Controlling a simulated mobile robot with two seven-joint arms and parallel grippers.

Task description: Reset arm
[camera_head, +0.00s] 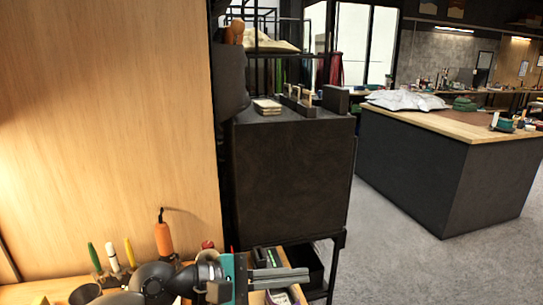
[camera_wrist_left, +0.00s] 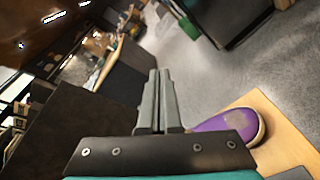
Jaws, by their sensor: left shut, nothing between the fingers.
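My left gripper (camera_head: 298,275) is at the bottom of the head view, beside the dark cabinet. In the left wrist view its two grey fingers (camera_wrist_left: 158,78) lie together, shut with nothing between them. A purple sneaker (camera_wrist_left: 222,133) with a pale patch rests on a light wood surface (camera_wrist_left: 278,145), right of the fingers and apart from them. A small part of something purple (camera_head: 279,297) shows below the gripper in the head view. My right gripper is in neither view.
A dark cabinet (camera_head: 290,180) stands just behind the gripper. An orange-handled tool (camera_head: 164,238) and several brush-like tools stand at lower left, before a wood panel (camera_head: 110,120). A dark workbench (camera_head: 440,175) is at right, with open grey floor (camera_head: 400,265) in front.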

